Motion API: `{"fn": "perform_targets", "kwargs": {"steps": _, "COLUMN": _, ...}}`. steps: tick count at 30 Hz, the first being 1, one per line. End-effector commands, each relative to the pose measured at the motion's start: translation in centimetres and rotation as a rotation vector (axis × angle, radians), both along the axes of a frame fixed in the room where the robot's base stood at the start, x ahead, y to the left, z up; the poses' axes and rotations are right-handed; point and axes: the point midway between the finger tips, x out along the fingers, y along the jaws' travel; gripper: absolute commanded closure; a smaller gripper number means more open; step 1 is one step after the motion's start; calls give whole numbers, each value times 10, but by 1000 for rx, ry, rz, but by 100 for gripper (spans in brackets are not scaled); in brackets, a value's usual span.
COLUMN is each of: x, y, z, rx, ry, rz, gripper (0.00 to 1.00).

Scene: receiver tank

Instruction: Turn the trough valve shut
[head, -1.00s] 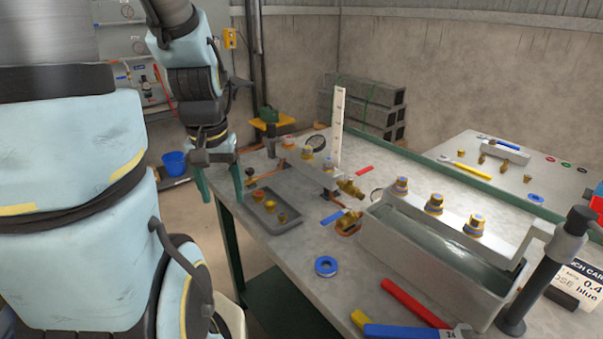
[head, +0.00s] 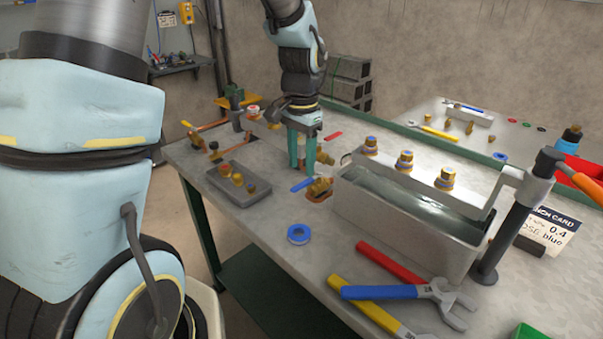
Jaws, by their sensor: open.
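A brass valve (head: 319,188) sits on the bench at the left end of the water-filled trough (head: 400,222). Its flat blue lever (head: 301,185) points left from the valve body. My gripper (head: 302,165) points down with its teal fingers apart and nothing seen between them. In the picture its fingertips are just above the blue lever and beside the valve body. I cannot tell how much height is left between the fingertips and the lever.
Brass fittings (head: 405,160) line the trough's back ledge. A grey tray (head: 222,187) with small brass parts is to the left. Blue tape (head: 298,234) and wrenches (head: 408,291) lie in front. A dark post (head: 510,225) stands right. A red lever (head: 333,136) is behind.

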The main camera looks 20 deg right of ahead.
Motion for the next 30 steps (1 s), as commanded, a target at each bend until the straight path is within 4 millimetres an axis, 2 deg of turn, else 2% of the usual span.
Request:
{"fn": "perform_targets", "kwargs": {"steps": 3, "x": -1, "y": 1, "z": -19, "rx": 3, "ry": 4, "rz": -1, "gripper": 49}}
{"fn": "perform_targets", "kwargs": {"steps": 9, "x": -1, "y": 0, "z": -39, "rx": 1, "ry": 0, "rz": -2, "gripper": 49}}
{"fn": "perform_targets", "kwargs": {"steps": 20, "x": 0, "y": 0, "z": -43, "rx": 0, "ry": -1, "rz": -1, "gripper": 50}}
{"fn": "perform_targets", "kwargs": {"steps": 30, "x": 0, "y": 0, "z": -43, "rx": 0, "ry": -1, "rz": 0, "gripper": 88}}
